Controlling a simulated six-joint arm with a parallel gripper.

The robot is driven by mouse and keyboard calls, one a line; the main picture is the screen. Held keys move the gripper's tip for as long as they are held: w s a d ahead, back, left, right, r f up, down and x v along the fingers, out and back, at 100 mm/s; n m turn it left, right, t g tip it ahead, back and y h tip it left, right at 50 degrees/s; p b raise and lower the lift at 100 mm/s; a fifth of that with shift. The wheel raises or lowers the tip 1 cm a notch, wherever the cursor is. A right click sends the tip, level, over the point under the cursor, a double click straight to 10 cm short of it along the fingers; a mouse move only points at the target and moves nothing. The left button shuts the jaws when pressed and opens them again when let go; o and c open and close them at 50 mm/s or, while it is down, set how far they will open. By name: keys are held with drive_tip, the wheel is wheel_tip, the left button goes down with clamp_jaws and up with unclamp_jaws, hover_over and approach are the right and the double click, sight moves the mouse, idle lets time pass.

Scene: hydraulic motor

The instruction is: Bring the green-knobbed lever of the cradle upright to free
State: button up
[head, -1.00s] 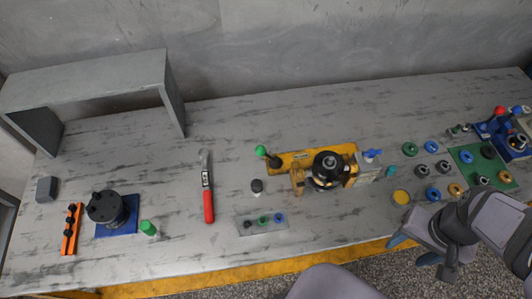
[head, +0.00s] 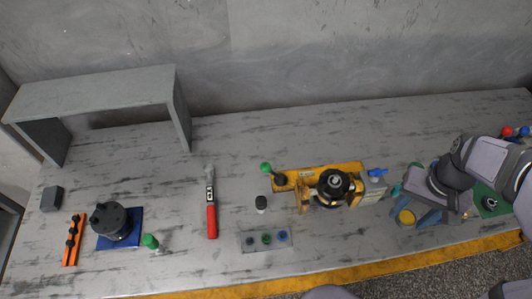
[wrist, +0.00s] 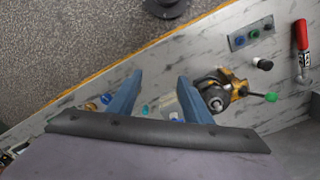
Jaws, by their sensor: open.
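The yellow cradle (head: 318,171) stands on the bench right of the middle, with a black motor (head: 333,183) sitting in it. The lever with the green knob (head: 266,168) is at the cradle's left end and leans up and to the left. In the wrist view the green knob (wrist: 271,97) shows at the right, beyond the motor (wrist: 217,99). My gripper (head: 415,215) is to the right of the cradle, over the front right part of the bench, apart from the lever. Its blue fingers (wrist: 158,95) are spread in the wrist view with nothing held between them.
A red-handled tool (head: 211,215) lies left. The bench behind the cradle is clear.

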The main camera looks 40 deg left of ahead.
drive_tip(key=w+a+f+n, duration=0.1)
drive_tip(key=w+a+n, duration=0.1)
drive_tip(key=w+a, duration=0.9)
drive_tip(key=n, duration=0.5)
hover_over(265, 164)
wheel_tip(265, 164, down, 11)
drive_tip(key=shift+d+f, duration=0.1)
drive_tip(key=shift+f+b, duration=0.1)
drive_tip(key=shift+b, duration=0.3)
wheel_tip(265, 164, down, 9)
drive_tip(key=b, duration=0.9)
drive_tip(key=shift+r, duration=0.2)
drive_tip(key=c, duration=0.5)
